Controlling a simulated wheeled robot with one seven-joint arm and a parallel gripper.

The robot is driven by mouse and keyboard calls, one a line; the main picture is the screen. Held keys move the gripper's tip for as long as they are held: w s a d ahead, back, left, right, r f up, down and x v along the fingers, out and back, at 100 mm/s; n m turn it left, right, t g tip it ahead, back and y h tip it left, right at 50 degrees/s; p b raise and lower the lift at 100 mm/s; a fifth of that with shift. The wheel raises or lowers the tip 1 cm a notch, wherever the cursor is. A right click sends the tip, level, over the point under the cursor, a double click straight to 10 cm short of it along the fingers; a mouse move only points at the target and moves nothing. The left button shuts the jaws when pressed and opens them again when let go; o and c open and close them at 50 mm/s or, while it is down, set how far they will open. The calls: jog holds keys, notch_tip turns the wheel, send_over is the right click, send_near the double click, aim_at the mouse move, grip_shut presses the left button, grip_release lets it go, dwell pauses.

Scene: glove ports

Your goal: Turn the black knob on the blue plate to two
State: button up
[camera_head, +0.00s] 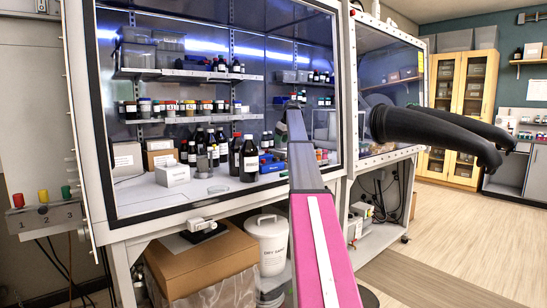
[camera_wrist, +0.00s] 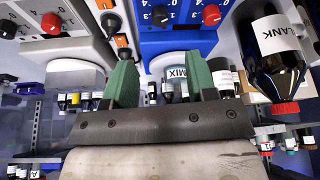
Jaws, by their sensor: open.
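The blue plate (camera_wrist: 181,38) is at the top centre of the wrist view, cut off by the frame edge. The black knob (camera_wrist: 160,15) is on it, left of a red knob (camera_wrist: 211,15), with white numbers around both. The black knob's pointer setting is too small to read. My gripper (camera_wrist: 161,64) has two green fingers, apart and empty, below the black knob in the picture and not touching it. In the head view a small blue object (camera_head: 268,163) beside my arm may be the plate's housing; its knobs cannot be made out there.
A white panel (camera_wrist: 60,45) with another red knob (camera_wrist: 51,23) is left of the blue plate. Dark bottles (camera_head: 249,158) and a white box (camera_head: 172,175) stand inside the glass-fronted cabinet.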

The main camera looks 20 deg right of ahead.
aim_at(275, 159)
jog(key=x, duration=1)
jog(key=shift+f, duration=0.25)
jog(key=c, duration=0.9)
